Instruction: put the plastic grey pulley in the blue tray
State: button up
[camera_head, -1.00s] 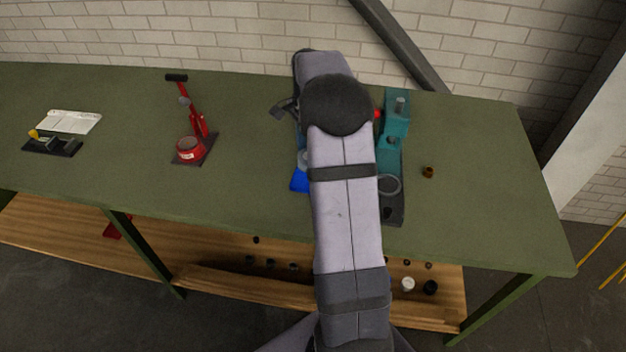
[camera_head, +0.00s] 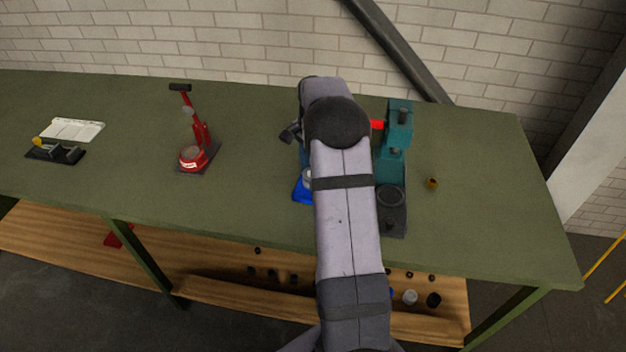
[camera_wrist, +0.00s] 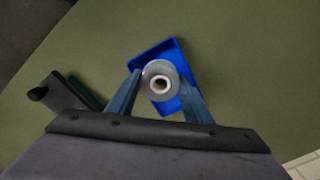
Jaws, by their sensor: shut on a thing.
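The grey pulley (camera_wrist: 172,71) is a round, pale grey piece with a hole in its middle. In the wrist view it sits between the two fingers of my gripper (camera_wrist: 160,87), which is shut on it. The blue tray (camera_wrist: 143,57) shows behind the pulley, so the pulley is in line with the tray; I cannot tell how high above it. In the head view my arm hides the gripper and most of the tray, and only the blue tray's left corner (camera_head: 301,195) shows, with a bit of grey above it.
A teal press (camera_head: 396,135) on a dark base stands right of my arm, with a small brown ring (camera_head: 432,183) beyond it. A red press (camera_head: 196,150) and a black fixture (camera_head: 55,152) stand to the left on the green table (camera_head: 250,215). The table between the red press and my arm is clear.

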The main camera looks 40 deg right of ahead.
jog(key=shift+f+p, duration=0.6)
jog(key=shift+f, duration=1.5)
jog(key=shift+f, duration=0.15)
jog(key=o, duration=0.7)
notch_tip(320, 180, up, 12)
jog(key=b, duration=0.2)
jog(key=shift+r+b, duration=0.2)
jog(key=shift+b, duration=0.15)
